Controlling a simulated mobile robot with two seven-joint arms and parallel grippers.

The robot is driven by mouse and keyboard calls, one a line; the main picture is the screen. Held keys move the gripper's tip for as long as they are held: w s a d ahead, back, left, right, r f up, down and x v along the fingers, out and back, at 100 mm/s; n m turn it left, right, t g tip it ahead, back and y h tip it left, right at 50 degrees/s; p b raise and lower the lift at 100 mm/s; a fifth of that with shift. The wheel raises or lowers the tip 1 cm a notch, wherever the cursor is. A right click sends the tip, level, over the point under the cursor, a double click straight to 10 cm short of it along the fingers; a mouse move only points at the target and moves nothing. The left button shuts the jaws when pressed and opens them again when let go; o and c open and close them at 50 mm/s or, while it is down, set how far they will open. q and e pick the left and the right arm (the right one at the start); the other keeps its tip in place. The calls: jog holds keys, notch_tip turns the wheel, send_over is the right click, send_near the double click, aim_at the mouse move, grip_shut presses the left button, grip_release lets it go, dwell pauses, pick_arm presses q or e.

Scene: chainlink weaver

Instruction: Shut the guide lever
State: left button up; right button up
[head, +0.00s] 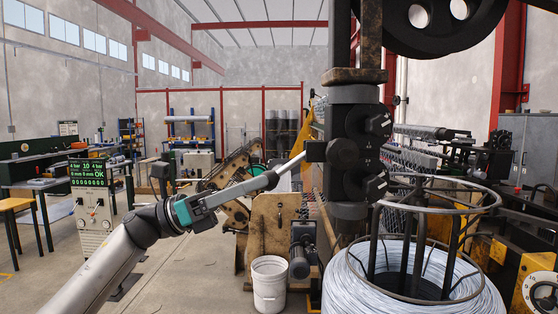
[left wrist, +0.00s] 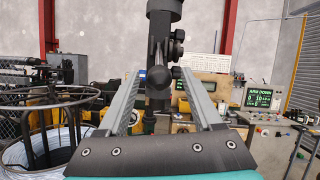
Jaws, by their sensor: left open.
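The guide lever (head: 291,165) is a thin pale rod. It slants down and to the left from a dark block on the black upright column in the head view. In the left wrist view, its dark round knob (left wrist: 158,77) appears almost end-on. My left gripper (head: 268,181) reaches in from the lower left to the lever's free end. In the left wrist view, its two grey ridged fingers (left wrist: 158,80) are apart, with the knob between them in the picture. I cannot tell whether either finger touches it. My right gripper is not in view.
The dark column (head: 350,190) carries round fittings beside the lever. A wire coil (head: 345,288) in a metal ring frame stands at the lower right. A white bucket (head: 269,290) stands on the floor. A control box with a green display (head: 87,171) is at the left.

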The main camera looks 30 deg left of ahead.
aim_at(273, 174)
pick_arm(q)
jog(key=p+x, duration=0.1)
jog(key=x, duration=0.2)
jog(key=shift+w+d+r, duration=0.25)
jog(key=shift+w+d+p, duration=0.3)
jog(key=shift+d+p, duration=0.1)
jog(key=shift+d, duration=0.05)
jog(key=shift+c, duration=0.2)
jog(key=shift+r, duration=0.1)
grip_shut()
dwell(0.7)
